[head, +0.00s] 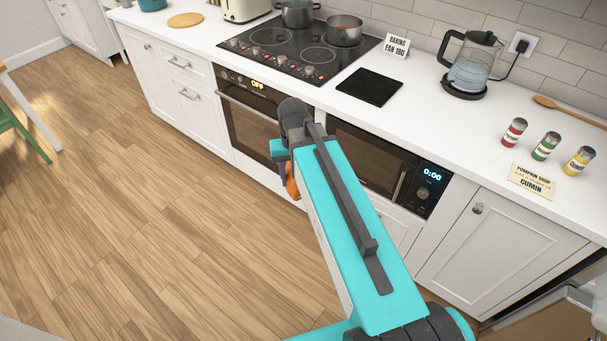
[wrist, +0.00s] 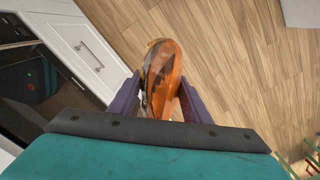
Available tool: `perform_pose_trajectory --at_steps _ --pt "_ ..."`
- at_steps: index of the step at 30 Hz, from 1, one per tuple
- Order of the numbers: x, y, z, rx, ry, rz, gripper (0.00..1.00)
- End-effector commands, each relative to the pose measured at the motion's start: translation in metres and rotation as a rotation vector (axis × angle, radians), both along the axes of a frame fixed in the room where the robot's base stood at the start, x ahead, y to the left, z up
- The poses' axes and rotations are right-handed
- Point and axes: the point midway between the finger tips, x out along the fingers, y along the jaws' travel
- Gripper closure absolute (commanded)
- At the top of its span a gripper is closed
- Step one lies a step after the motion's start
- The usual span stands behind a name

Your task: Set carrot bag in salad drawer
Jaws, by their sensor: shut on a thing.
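The carrot bag (wrist: 163,68), an orange clear-wrapped pack, is between the purple fingers of my gripper (wrist: 160,88) in the wrist view. My gripper is shut on it and holds it in front of the cabinets, above the wooden floor. In the head view only a small orange part of the bag (head: 292,186) shows beside my arm, which hides the rest. I cannot make out a salad drawer in either view.
The white counter (head: 425,115) carries a hob (head: 300,50) with pots, a black mat (head: 369,87), a kettle (head: 470,68) and several spice jars (head: 545,147). Below are an oven (head: 245,115), a microwave (head: 365,160) and white cabinets. The wooden floor (head: 130,230) at left is clear.

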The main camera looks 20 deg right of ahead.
Motion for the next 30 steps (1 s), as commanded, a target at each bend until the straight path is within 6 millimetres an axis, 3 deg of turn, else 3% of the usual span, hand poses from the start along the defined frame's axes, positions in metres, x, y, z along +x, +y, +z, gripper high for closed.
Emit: perform_pose_trajectory --at_steps 8,30 --pt "0.0047 0.0002 -0.0005 0.000 0.000 0.132 0.88" --pt "0.0046 0.0047 -0.0003 0.000 0.000 0.143 0.88"
